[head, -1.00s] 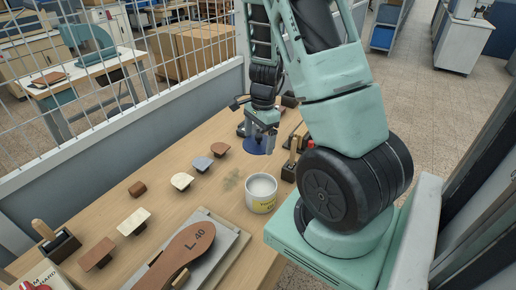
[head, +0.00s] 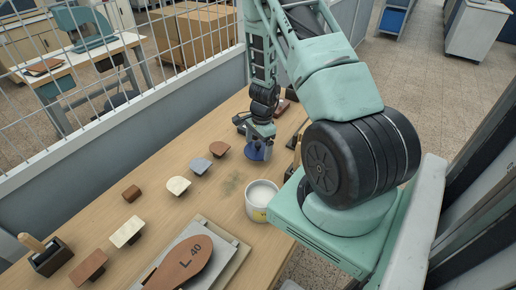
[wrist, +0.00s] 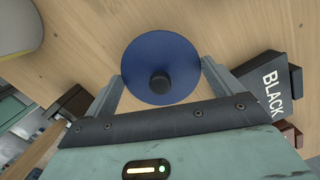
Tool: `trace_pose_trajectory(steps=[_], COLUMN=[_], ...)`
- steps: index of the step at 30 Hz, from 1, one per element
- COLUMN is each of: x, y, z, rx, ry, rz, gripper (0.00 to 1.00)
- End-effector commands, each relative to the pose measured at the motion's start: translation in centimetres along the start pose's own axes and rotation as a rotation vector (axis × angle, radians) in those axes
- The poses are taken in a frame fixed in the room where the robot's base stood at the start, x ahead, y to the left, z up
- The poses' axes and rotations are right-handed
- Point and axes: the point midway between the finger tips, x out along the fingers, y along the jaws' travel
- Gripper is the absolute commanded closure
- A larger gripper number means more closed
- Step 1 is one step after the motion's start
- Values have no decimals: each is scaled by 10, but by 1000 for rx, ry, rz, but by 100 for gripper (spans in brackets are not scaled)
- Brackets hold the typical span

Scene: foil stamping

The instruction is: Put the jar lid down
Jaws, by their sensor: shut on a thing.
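The jar lid (head: 256,153) is a round blue disc; in the wrist view the lid (wrist: 150,55) shows a black knob at its middle. My gripper (wrist: 160,74) is shut on the lid, with one finger at each side of it. In the head view my gripper (head: 259,143) points down over the far part of the bench. I cannot tell whether the lid touches the wood or hangs just above it. The open white jar (head: 261,203) stands upright nearer the camera, apart from the lid; part of it shows in the wrist view (wrist: 18,28).
A dark block marked BLACK (wrist: 268,85) is close to the right of the lid in the wrist view. Several small stamps, such as a grey one (head: 200,165), line the wooden bench (head: 215,205). A brown sole (head: 180,263) lies in front. Bare wood lies between lid and jar.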

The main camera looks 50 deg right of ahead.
Motion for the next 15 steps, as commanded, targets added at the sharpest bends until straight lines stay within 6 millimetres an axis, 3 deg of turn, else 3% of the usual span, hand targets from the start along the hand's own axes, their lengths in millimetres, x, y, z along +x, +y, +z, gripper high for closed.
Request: trace_pose_trajectory(steps=[6, 15], x=[21, 24], y=[0, 0], z=[-3, -3], rx=[1, 0], ry=[0, 0], rz=[1, 0], gripper=[31, 31])
